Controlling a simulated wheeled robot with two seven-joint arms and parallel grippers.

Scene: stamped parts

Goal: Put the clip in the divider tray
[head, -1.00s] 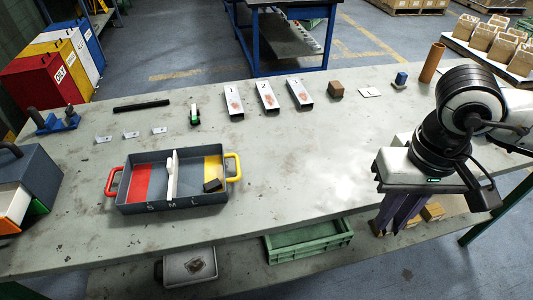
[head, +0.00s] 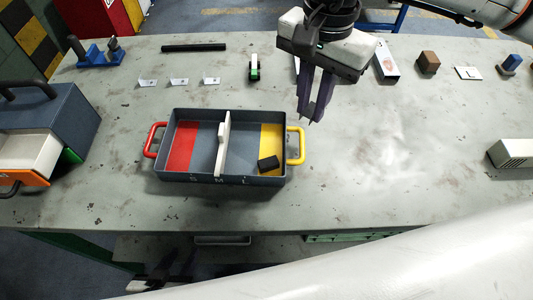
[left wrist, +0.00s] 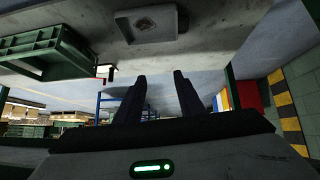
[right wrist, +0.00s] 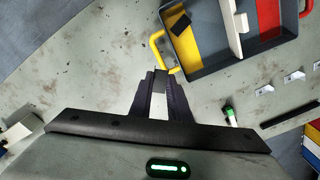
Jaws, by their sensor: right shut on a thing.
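The divider tray (head: 237,180) is dark grey, with a red handle, a yellow handle and a white divider (head: 224,145). It also shows in the right wrist view (right wrist: 207,70). Its floor has red, grey and yellow areas. My right gripper (head: 309,119) hangs right of the tray, near the yellow handle, fingers down. It is shut on a small grey piece (right wrist: 160,78), apparently the clip, mostly hidden between the fingertips. My left gripper (left wrist: 160,80) shows its fingers apart and empty, low by the table front.
A small black block (head: 268,163) lies in the tray's yellow area. A drawer box (head: 65,115) stands left.

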